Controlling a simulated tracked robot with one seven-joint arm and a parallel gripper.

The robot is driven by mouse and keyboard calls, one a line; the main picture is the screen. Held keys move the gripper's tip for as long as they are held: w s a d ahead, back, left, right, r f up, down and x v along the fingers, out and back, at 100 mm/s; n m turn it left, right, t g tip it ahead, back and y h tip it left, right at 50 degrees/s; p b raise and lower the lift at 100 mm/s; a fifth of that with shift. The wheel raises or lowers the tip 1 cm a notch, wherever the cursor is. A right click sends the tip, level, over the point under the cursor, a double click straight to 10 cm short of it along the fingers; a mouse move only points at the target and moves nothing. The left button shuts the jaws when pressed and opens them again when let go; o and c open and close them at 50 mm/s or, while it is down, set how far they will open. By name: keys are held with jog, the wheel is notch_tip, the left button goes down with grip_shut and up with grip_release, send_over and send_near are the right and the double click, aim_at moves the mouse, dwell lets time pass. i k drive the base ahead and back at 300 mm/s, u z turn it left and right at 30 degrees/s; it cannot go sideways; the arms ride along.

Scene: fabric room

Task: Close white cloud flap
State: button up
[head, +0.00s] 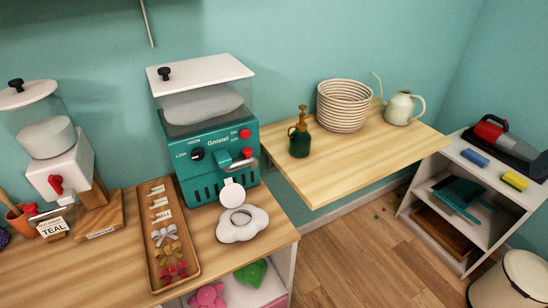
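A white cloud-shaped object (238,229) lies on the wooden counter, in front of the teal machine. It has a round opening with a grey rim in its top. A round white flap (232,193) stands up at its back edge, raised off the opening, close to the front of the machine. My gripper is not in view, and nothing touches the cloud or its flap.
The teal machine (208,152) stands right behind the flap. A wooden tray (156,247) with bows and labels lies to the left. A white dispenser (67,168) stands farther left. The counter's right edge is near the cloud. A wall table (360,160) holds a basket, bottle and watering can.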

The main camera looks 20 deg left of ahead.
aim_at(232, 195)
jog(key=z, duration=0.65)
jog(key=k, duration=2.25)
jog(key=u, duration=1.3)
jog(key=i, duration=1)
jog(key=z, duration=0.05)
